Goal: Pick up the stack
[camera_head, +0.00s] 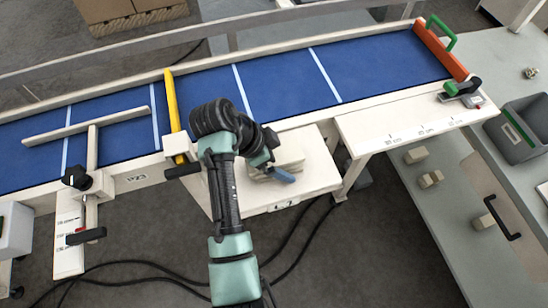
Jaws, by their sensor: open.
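A pale, cream-coloured stack (291,154) of flat pieces sits on the small white side table (309,183) in front of the conveyor. My gripper (270,152) is open at the left side of the stack, and in this view it overlaps the stack's left part. My wrist hides some of the stack. I cannot tell whether the fingers touch it or are around it. A small blue piece (283,175) shows at the front of the stack, just below my gripper.
A blue conveyor belt (380,69) with white cross lines runs behind. A yellow bar (172,100) and an orange end stop (440,49) cross it. A white shelf (400,118) lies right of the stack. A grey bin (520,128) stands far right. Cables (150,264) lie on the floor.

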